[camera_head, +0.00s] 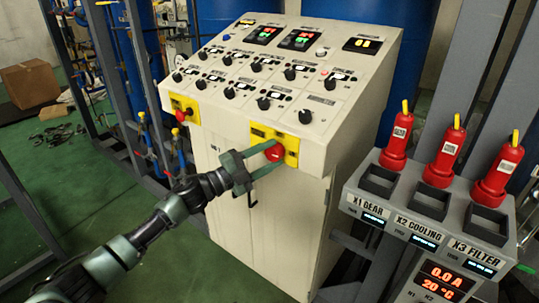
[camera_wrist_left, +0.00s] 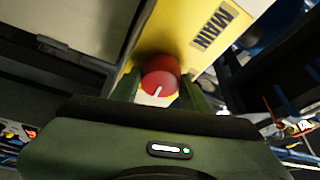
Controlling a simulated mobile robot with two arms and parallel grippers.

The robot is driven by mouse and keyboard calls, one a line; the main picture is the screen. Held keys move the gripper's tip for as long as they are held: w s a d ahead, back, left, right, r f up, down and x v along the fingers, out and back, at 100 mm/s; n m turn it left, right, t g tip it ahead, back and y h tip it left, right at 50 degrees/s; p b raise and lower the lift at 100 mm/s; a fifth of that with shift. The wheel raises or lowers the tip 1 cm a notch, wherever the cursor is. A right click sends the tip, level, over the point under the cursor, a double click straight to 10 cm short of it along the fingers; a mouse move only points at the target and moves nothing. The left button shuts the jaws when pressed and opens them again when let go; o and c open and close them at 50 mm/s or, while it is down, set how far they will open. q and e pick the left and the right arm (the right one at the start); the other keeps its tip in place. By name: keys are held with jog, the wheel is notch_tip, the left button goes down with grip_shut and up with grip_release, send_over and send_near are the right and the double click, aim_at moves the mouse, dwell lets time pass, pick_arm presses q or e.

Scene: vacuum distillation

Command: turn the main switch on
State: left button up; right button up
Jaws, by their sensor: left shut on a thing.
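The main switch is a round red knob (camera_head: 275,152) on a yellow plate (camera_head: 291,144) at the lower front right of the white control cabinet. In the left wrist view the knob (camera_wrist_left: 160,76) shows a white mark, and the yellow plate (camera_wrist_left: 205,20) reads "MAIN". My left gripper (camera_head: 262,162) reaches in from the left. Its fingers are shut on the red knob, one on either side, as the left wrist view (camera_wrist_left: 160,88) also shows. My right gripper is not in view.
The white cabinet (camera_head: 262,190) carries several black knobs and lit displays. A second yellow plate with a red knob (camera_head: 181,115) sits at its left. A grey rack (camera_head: 400,205) with red plugs stands at the right. A cardboard box (camera_head: 32,83) lies on the green floor.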

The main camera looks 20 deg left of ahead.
pick_arm(q)
jog(key=shift+m+g, duration=0.3)
jog(key=shift+m, duration=0.7)
jog(key=o, duration=1.4)
jog(key=shift+c, duration=0.2)
jog(key=r+b+v, duration=0.1)
jog(key=b+v, duration=0.1)
jog(key=v, duration=0.5)
jog(key=shift+s+a+f, duration=0.3)
jog(key=shift+f, duration=0.2)
